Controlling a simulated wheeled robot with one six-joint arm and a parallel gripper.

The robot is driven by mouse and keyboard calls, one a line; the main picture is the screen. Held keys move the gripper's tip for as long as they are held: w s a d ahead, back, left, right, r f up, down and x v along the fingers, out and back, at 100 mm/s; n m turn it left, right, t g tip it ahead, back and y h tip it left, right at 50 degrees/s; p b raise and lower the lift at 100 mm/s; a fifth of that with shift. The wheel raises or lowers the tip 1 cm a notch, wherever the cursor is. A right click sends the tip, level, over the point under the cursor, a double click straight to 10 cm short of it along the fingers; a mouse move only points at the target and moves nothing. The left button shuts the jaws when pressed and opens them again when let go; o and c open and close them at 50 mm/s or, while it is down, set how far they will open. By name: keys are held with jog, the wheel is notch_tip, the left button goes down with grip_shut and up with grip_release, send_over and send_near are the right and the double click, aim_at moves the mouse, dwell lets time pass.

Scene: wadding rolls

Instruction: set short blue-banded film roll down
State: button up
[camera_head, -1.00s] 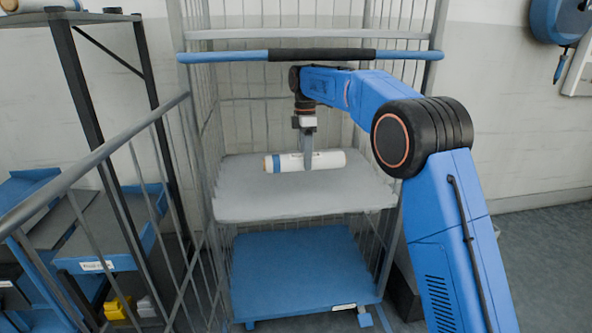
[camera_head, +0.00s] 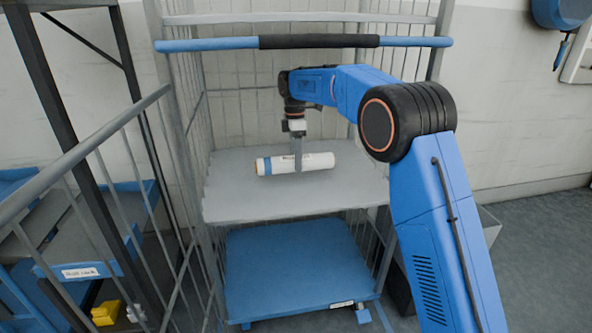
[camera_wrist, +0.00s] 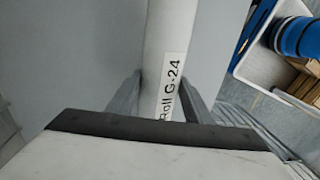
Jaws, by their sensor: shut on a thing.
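The short film roll (camera_head: 318,161) is white with a blue band near its left end. It lies level, crosswise, at the grey shelf (camera_head: 240,205) of the cage trolley; whether it touches the shelf I cannot tell. My gripper (camera_head: 297,165) points down and is shut on the roll near its middle. In the wrist view the roll (camera_wrist: 163,50) runs between both fingers, with a label reading "Roll G-24". The blue band is not in the wrist view.
A blue push bar with a black grip (camera_head: 318,41) crosses the trolley's front above the shelf. Wire mesh sides enclose the shelf. A blue base (camera_head: 300,275) lies below. A rail (camera_head: 85,150) and a rack with blue bins (camera_head: 85,268) stand at left. Bare shelf surrounds the roll.

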jog(key=shift+f, duration=2)
jog(key=o, duration=1.6)
jog(key=shift+f, duration=0.1)
jog(key=r, duration=0.4)
jog(key=w+r, duration=0.1)
jog(key=r, duration=0.7)
jog(key=shift+w+a, duration=0.2)
jog(key=shift+w, duration=0.15)
